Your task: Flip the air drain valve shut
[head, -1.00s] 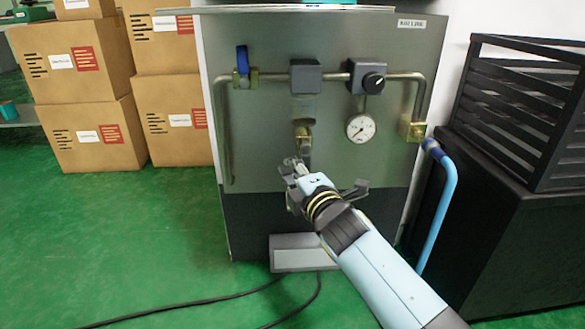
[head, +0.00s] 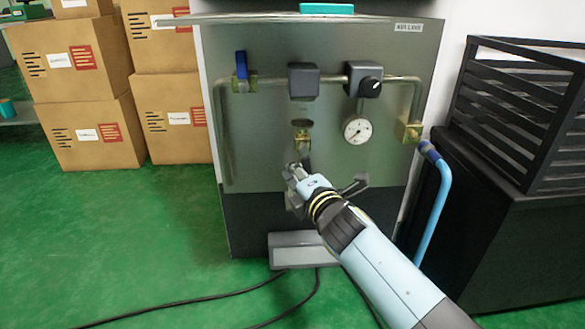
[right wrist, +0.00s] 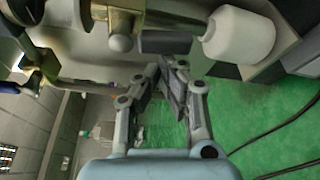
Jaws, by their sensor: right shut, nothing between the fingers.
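A small brass valve (head: 302,137) sits at the middle of the grey machine panel, below a dark square block (head: 303,80). A short grey piece lies across its top, perhaps its lever; its exact setting is too small to tell. In the right wrist view a brass fitting with a round end (right wrist: 121,43) and a short grey bar (right wrist: 166,42) lie beyond the fingertips. My right gripper (head: 292,168) is shut and empty, just below the brass valve, apart from it. It also shows in the right wrist view (right wrist: 166,72). My left gripper is out of view.
A blue-handled valve (head: 242,66) stands at the panel's upper left. A black knob (head: 370,86) and a gauge (head: 356,129) are right of the middle. A blue pipe (head: 436,215) and black slatted crate (head: 520,115) are at right. Green floor is open at left.

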